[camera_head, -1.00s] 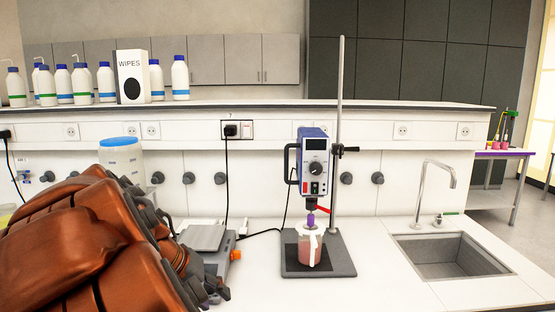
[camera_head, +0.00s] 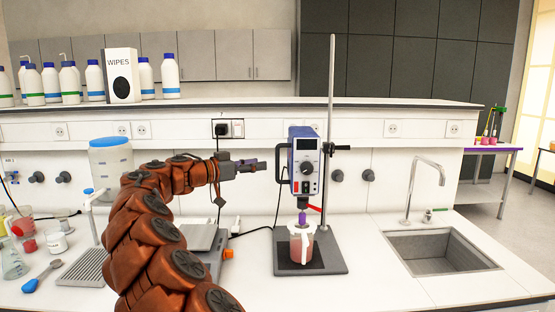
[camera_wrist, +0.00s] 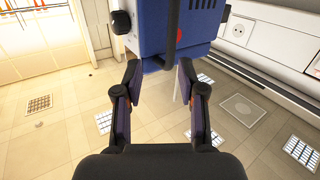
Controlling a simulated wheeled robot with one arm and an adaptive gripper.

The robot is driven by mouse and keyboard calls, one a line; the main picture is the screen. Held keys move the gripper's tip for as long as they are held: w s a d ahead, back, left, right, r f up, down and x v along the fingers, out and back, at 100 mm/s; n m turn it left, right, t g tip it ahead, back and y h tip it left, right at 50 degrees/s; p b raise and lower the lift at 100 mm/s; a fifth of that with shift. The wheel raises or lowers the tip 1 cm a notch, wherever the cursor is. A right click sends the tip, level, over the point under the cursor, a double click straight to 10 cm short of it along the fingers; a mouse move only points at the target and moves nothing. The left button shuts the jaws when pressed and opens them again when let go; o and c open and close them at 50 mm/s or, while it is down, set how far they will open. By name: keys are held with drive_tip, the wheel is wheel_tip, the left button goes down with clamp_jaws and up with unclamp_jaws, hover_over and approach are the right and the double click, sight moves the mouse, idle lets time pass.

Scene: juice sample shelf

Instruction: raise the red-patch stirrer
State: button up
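The stirrer (camera_head: 306,160) is a blue and grey motor unit with a dial, clamped on an upright rod (camera_head: 330,130). A dark handle (camera_head: 283,165) loops out on its left side. A small red part (camera_head: 315,208) shows under it, above a jug of pink liquid (camera_head: 302,243). My gripper (camera_head: 257,165) is just left of the handle, at about its height. In the wrist view my gripper (camera_wrist: 160,68) is open with nothing between the fingers. The blue stirrer body (camera_wrist: 190,22) and a dark bar of the handle lie just beyond the fingertips.
The rod stands on a dark base plate (camera_head: 335,264). A sink (camera_head: 440,253) with a tap is to the right. A balance (camera_head: 195,237) stands left of the base, and glassware and a drying rack (camera_head: 85,269) are at the far left. A raised shelf (camera_head: 230,104) runs behind.

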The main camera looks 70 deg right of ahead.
drive_tip(key=d, duration=0.2)
drive_tip(key=p, duration=0.3)
hover_over(277, 181)
drive_tip(key=shift+w+d+f+m+h, duration=0.1)
drive_tip(key=shift+d+m+h, duration=0.2)
drive_tip(key=shift+d, duration=0.1)
clamp_jaws()
idle(0.5)
